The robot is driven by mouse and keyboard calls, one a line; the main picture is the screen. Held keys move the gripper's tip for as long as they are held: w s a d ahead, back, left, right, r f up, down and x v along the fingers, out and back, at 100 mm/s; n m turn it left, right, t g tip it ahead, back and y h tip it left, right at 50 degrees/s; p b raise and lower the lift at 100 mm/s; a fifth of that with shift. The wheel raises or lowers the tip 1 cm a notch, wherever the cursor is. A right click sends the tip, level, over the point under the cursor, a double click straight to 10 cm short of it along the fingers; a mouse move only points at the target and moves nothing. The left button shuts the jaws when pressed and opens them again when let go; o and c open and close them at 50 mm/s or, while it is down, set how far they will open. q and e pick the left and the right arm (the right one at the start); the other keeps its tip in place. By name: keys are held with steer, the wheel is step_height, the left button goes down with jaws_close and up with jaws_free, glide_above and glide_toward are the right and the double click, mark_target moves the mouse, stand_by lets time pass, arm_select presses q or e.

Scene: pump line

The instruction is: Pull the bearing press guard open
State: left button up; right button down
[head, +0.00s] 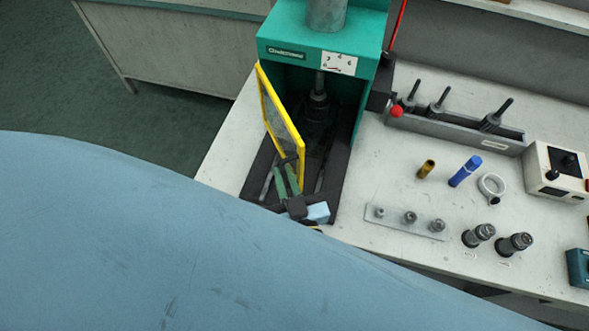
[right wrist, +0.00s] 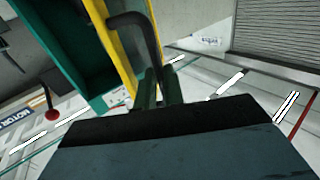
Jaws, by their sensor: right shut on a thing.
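The bearing press (head: 285,50) is a teal machine at the back of the bench. Its guard (head: 278,110), a clear panel in a yellow frame, stands at an angle out from the left side of the press front, partly open. My right gripper (head: 287,180) is at the guard's lower free edge, its green fingers shut on the dark guard handle (head: 289,159). In the right wrist view the bent black handle (right wrist: 135,22) runs down between the fingers (right wrist: 158,92), beside the yellow frame (right wrist: 118,45). My left gripper is not in view.
Right of the press are a grey rack (head: 455,130) with dark tools, a blue cylinder (head: 465,171), a brass piece (head: 426,169), a ring (head: 492,185) and a plate with small fittings (head: 405,222). A red-knobbed lever (head: 397,111) stands at the press's right. My blue arm hides the lower left.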

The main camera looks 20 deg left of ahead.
steer(key=shift+r, duration=0.15)
steer(key=c, duration=1.5)
jaws_free()
steer(key=shift+w+a, duration=0.1)
steer(key=shift+w, duration=0.05)
steer(key=v, duration=1.3)
steer(key=shift+s, duration=0.2)
